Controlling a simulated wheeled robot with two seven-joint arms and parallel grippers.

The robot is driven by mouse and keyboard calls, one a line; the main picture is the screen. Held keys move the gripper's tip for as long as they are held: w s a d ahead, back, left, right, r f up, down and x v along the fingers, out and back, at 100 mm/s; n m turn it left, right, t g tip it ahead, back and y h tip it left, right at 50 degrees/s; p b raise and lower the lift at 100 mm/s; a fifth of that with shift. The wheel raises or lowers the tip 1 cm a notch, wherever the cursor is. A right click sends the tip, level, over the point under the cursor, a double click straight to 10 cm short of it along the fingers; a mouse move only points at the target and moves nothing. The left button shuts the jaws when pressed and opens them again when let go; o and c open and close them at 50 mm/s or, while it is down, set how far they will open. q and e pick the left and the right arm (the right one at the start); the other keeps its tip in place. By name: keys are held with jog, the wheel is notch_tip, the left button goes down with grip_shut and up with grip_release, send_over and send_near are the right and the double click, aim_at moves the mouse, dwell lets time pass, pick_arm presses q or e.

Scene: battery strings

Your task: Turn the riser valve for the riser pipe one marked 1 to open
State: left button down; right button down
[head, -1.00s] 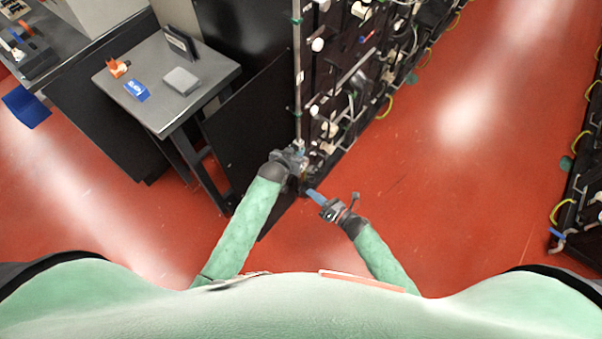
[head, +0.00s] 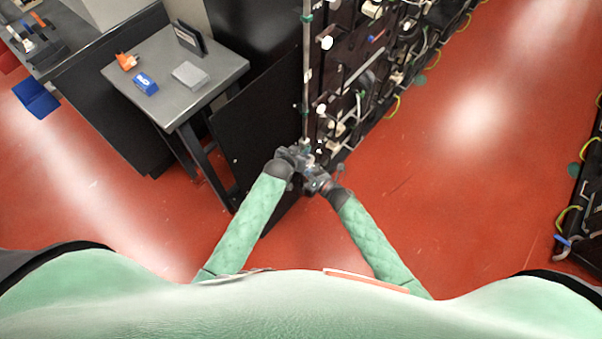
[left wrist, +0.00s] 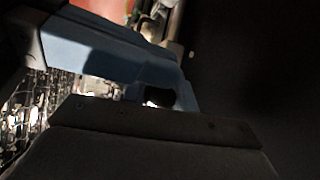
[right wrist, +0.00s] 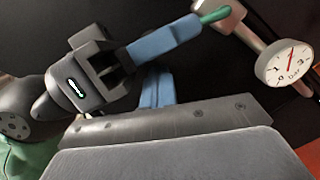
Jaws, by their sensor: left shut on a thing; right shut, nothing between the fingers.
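The riser pipe (head: 306,85) runs down the left edge of the black battery rack, with green bands on it. My left gripper (head: 306,156) is at its lower end. In the right wrist view, the left gripper's blue fingers (right wrist: 168,40) are shut on the green valve handle (right wrist: 215,14), beside the metal pipe (right wrist: 236,22). Only the handle's end shows. My right gripper (head: 312,172) is close beside the left one; its blue fingers (right wrist: 157,88) are shut and empty. The left wrist view is dark, showing blue fingers (left wrist: 110,55) but no clear handle. I cannot read a pipe number.
A round white pressure gauge (right wrist: 288,65) with a red needle is on the pipe near the handle. A grey table (head: 220,67) with a blue box (head: 146,84) and an orange item (head: 127,61) stands left. Red floor (head: 450,190) is clear to the right.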

jog(key=shift+w+r, duration=0.15)
jog(key=shift+w+d+r, duration=0.25)
jog(key=shift+w+r, duration=0.25)
jog(key=shift+r, duration=0.1)
pick_arm(q)
jog(key=c, duration=1.1)
grip_release()
jog(key=shift+f, duration=0.1)
jog(key=shift+s+f, duration=0.1)
jog(key=shift+s, duration=0.1)
